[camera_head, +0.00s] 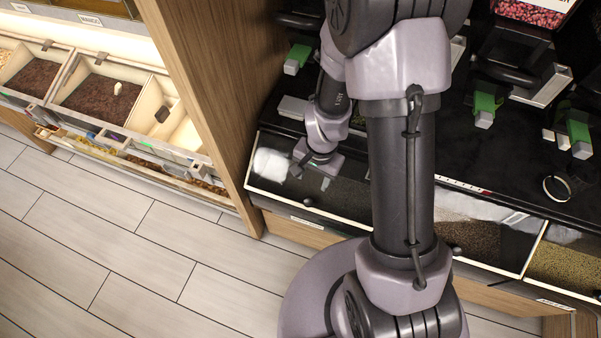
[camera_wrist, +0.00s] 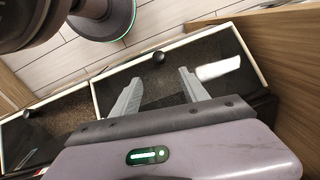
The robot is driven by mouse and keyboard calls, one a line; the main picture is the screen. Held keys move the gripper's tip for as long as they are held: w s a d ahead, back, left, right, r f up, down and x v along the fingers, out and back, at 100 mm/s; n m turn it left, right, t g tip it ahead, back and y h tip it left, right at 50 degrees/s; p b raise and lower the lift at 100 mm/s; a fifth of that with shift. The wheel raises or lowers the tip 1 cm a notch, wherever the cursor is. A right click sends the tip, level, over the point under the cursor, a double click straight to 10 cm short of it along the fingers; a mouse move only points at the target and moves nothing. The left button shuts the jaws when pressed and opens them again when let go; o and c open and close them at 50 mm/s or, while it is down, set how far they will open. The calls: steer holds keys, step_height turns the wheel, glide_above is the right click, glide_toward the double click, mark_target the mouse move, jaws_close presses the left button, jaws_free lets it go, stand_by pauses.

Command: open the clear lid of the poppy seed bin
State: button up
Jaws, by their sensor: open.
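A bin with dark contents under a clear lid (camera_head: 345,200) stands at the left end of the lower row in the head view. I take it for the poppy seed bin, but its label is too small to read. The lid looks shut, with bright glare on it, and has a dark round knob (camera_head: 308,201) at its front edge. In the wrist view the lid (camera_wrist: 222,92) lies below my gripper (camera_wrist: 160,76). The two fingers are apart with nothing between them, pointing toward the knob (camera_wrist: 158,57). My gripper also shows above the bin in the head view (camera_head: 312,176).
Neighbouring lidded bins (camera_head: 470,240) continue to the right. A wooden partition (camera_head: 205,100) rises close on the left. Dispensers with green handles (camera_head: 485,105) hang above. The tiled floor (camera_head: 130,250) in front is clear.

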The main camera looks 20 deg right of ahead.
mark_target(309, 202)
steer(key=f+b, duration=0.3)
steer(key=f, duration=0.2)
steer(key=f+b, duration=0.3)
steer(key=f, duration=0.2)
steer(key=f+b, duration=0.4)
steer(key=f, duration=0.1)
steer(key=shift+w+a+f, duration=0.25)
steer(key=shift+a+f, duration=0.05)
steer(key=shift+a, duration=0.1)
jaws_close()
